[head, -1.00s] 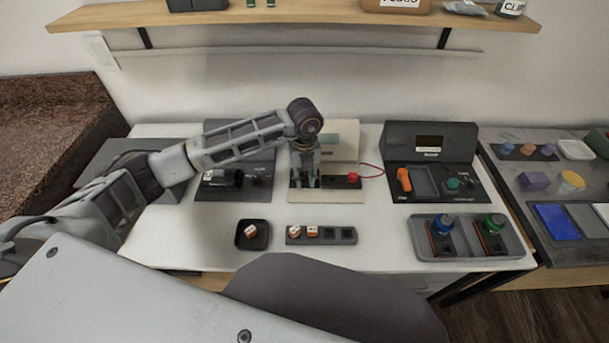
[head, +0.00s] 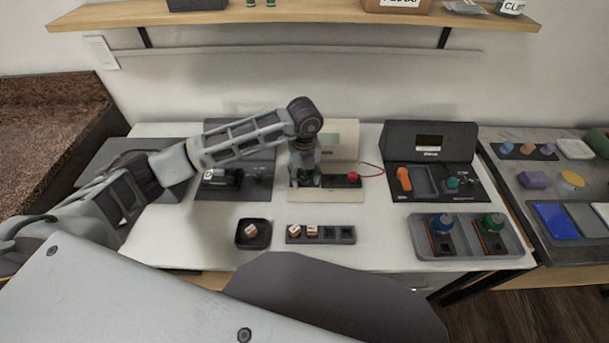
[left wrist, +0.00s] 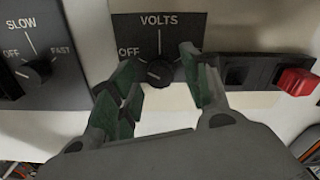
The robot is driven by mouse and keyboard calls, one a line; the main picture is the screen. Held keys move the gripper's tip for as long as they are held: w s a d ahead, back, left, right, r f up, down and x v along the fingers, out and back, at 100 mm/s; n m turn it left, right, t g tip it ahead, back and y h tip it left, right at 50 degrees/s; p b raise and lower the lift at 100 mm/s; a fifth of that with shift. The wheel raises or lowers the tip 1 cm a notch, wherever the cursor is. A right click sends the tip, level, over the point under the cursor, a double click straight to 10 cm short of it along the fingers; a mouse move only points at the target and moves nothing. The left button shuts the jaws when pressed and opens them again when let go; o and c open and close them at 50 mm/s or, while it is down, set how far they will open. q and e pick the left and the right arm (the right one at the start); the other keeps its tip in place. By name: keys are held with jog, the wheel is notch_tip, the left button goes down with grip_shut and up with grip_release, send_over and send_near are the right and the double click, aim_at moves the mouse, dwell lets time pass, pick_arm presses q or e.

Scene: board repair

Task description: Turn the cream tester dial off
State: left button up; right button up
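The cream tester (head: 342,135) stands at the back middle of the table, its front largely hidden by my left gripper in the head view. In the left wrist view its dark round dial (left wrist: 160,72) sits below the word VOLTS, with OFF to its upper left. I cannot clearly read the dial's pointer. My left gripper (left wrist: 159,66) is open, with its green-padded fingers on either side of the dial. It also shows over the tester's base in the head view (head: 305,178). I cannot tell whether the fingers touch the dial. My right gripper is out of view.
A red plug (left wrist: 296,82) sits in a black block right of the dial. A dark unit with a SLOW/FAST knob (left wrist: 35,72) is close on the left. Another dark tester (head: 430,145) stands to the right. Small trays (head: 253,246) lie in front.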

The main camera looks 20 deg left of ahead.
aim_at(305, 178)
pick_arm(q)
notch_tip(305, 178, up, 12)
dwell(1.0)
dwell(0.4)
